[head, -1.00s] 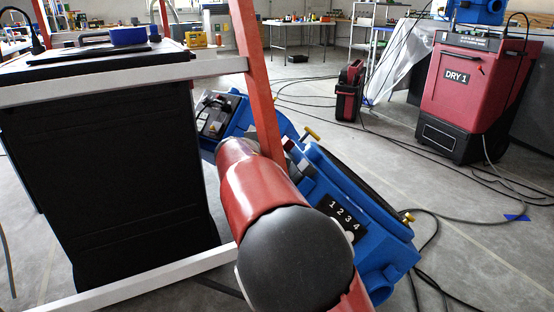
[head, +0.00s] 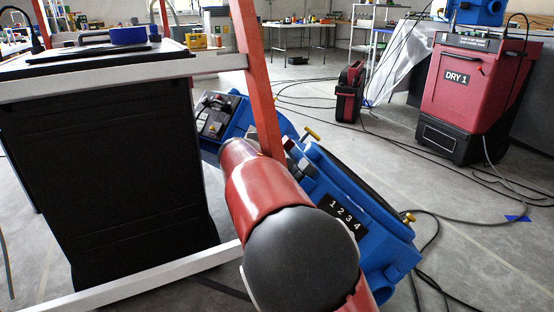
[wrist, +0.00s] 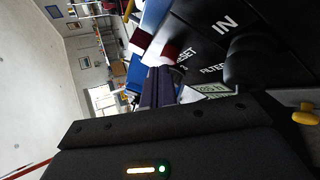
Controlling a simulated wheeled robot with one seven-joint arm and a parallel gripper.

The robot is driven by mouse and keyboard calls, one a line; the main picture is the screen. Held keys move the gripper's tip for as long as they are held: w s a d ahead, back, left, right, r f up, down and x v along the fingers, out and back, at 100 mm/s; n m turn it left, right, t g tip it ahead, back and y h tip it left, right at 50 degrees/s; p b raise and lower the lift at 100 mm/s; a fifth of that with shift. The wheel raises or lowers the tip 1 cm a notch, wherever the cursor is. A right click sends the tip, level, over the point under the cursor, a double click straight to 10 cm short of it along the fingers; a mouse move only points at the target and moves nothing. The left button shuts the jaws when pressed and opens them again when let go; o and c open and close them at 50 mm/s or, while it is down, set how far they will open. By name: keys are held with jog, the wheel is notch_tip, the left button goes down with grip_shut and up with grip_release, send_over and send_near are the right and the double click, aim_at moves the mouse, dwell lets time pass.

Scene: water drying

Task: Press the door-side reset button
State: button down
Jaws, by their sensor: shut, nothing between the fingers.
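In the wrist view, a black panel (wrist: 205,50) carries white lettering: IN, part of a word ending in "SET", and FILTER. A small dark red and white part (wrist: 168,52) sits beside the "SET" lettering and looks like a button. My gripper (wrist: 157,70) shows as two dark fingers close together, shut and empty, pointing toward that part. I cannot tell whether the tips touch it. In the head view, my red arm hides the gripper. A blue unit with a dark control panel (head: 215,115) stands behind the arm.
A blue machine (head: 345,220) marked 1 2 3 4 stands beside my arm. A slanted red post (head: 258,90) rises close behind the arm. A large black box (head: 105,180) in a white-railed frame is at left. Cables cross the floor near the red DRY 1 unit (head: 475,95).

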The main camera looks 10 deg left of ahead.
jog(key=shift+w+d+f+b, duration=0.2)
jog(key=shift+d+f+b, duration=0.25)
jog(key=shift+f, duration=0.05)
dwell(0.5)
jog(key=shift+d, duration=0.2)
dwell(0.4)
jog(key=shift+s+a+r+p, duration=0.1)
jog(key=shift+a+r+p, duration=0.2)
jog(key=shift+r+p, duration=0.35)
jog(key=shift+a+r, duration=0.1)
jog(key=shift+r, duration=0.05)
jog(key=shift+a, duration=0.1)
jog(key=shift+s+a+r, duration=0.15)
jog(key=a+r, duration=0.1)
jog(key=s+a+r+p, duration=0.1)
jog(key=a+r+p, duration=0.1)
jog(key=shift+s+a, duration=0.2)
jog(key=shift+s, duration=0.15)
